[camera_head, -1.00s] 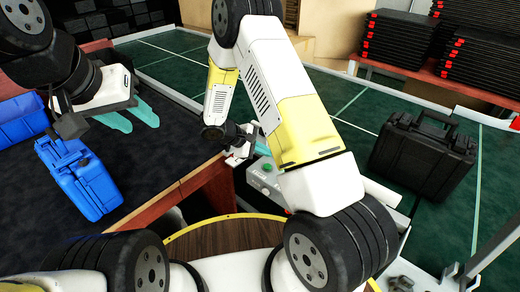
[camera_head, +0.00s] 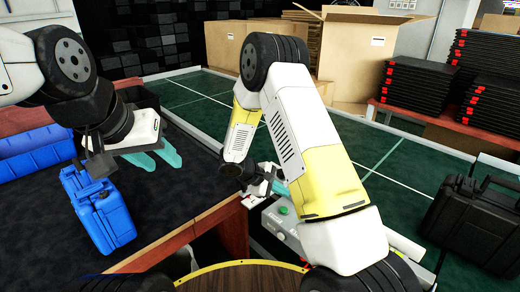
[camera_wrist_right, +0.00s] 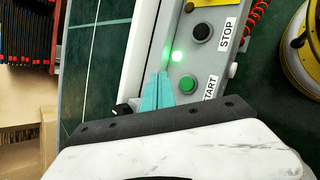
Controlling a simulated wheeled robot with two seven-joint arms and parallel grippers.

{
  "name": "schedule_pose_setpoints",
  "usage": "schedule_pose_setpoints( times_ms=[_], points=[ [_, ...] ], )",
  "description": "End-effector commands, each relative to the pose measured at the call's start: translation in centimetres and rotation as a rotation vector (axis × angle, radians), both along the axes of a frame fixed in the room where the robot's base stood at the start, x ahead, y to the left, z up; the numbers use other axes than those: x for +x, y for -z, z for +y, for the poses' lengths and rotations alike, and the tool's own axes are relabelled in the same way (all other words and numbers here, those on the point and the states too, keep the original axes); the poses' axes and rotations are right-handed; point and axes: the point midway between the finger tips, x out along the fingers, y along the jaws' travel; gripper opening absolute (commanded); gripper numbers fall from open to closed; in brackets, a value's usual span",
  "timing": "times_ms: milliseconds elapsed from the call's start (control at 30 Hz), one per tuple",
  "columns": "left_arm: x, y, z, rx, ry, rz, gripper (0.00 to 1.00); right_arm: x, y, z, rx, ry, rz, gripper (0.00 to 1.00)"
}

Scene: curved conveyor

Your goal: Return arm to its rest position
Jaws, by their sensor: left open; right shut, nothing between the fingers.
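My left gripper (camera_head: 158,158) has teal fingers spread apart with nothing between them, above the dark table near the blue case. My right gripper (camera_head: 276,184) is beside the grey control box (camera_head: 282,222), partly hidden by its own wrist in the head view. In the right wrist view its teal fingers (camera_wrist_right: 157,92) are shut together and empty. They lie over or beside the panel, close to the green START button (camera_wrist_right: 187,84). I cannot tell whether they touch it. A black STOP button (camera_wrist_right: 202,31) and a lit green lamp (camera_wrist_right: 178,56) are further up the panel.
A blue case (camera_head: 104,210) stands on the dark table (camera_head: 170,205) at the left. A black case (camera_head: 478,218) sits on the green conveyor (camera_head: 350,135) at the right. Cardboard boxes (camera_head: 358,60) and black stacked cases (camera_head: 420,72) stand behind.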

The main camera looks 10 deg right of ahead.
Motion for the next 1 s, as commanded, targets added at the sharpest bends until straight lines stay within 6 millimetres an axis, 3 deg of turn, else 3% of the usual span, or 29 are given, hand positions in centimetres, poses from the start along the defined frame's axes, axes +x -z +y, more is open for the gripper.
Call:
schedule_pose_setpoints(
  times_ms=[167,367,700,1000],
  points=[
    [0.0,0.0,0.0,0.0,0.0,0.0,0.41,-0.6,-3.0,-0.7,0.051,0.066,-0.028,0.0],
    [0.0,0.0,0.0,0.0,0.0,0.0,0.41,-3.4,-9.8,-2.0,0.197,0.226,-0.09,0.0],
    [0.0,0.0,0.0,0.0,0.0,0.0,0.41,-10.2,-19.5,-2.7,0.506,0.465,-0.222,0.0],
    [0.0,0.0,0.0,0.0,0.0,0.0,0.41,-16.5,-25.9,-1.7,0.81,0.612,-0.368,0.0]
  ],
)
